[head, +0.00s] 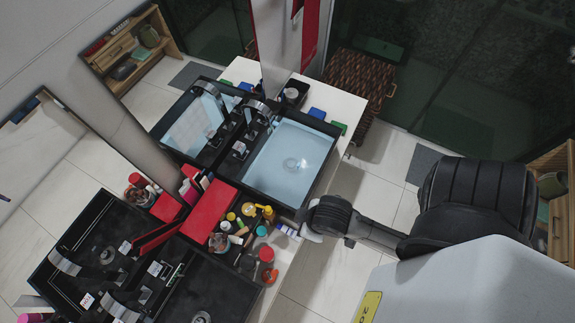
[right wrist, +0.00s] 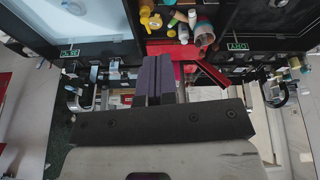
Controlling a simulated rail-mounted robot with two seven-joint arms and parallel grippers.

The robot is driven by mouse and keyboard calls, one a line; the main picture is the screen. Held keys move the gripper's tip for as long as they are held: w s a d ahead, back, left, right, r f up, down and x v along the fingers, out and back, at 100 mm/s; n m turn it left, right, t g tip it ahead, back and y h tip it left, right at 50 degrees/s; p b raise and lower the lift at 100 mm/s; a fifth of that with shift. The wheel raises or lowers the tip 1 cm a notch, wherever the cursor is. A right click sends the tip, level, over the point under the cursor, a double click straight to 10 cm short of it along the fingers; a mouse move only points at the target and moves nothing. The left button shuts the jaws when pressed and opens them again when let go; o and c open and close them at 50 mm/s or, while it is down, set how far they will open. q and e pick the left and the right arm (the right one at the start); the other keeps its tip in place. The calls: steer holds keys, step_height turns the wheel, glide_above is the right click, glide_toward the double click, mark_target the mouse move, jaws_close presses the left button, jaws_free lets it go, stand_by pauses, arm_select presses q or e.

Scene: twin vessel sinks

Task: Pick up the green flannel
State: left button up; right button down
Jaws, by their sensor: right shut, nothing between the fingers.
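A small green cloth (head: 338,128), likely the green flannel, lies at the right end of the white counter, past the far sink's corner. A blue cloth (head: 317,113) lies just beyond it. My right gripper (head: 309,234) is near the counter's front edge, beside the cluttered middle section and well nearer than the green cloth. Its fingers (right wrist: 153,80) are together and empty in the right wrist view. I cannot make out the green cloth in that view. My left gripper is not in view.
The far vessel sink (head: 290,160) holds pale blue water. A red box (head: 208,210) and several bottles and jars, including a yellow bottle (head: 265,211), crowd the counter between the sinks. The nearer black sink (head: 215,285) is at the bottom. Tiled floor lies open in front.

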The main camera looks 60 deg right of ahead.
steer(key=c, duration=1.8)
jaws_free()
steer(key=shift+a, duration=0.15)
steer(key=shift+o, duration=0.6)
steer(key=o, duration=0.8)
steer(key=shift+c, duration=0.2)
steer(key=o, duration=0.8)
steer(key=shift+o, duration=0.2)
steer(key=shift+d, duration=0.2)
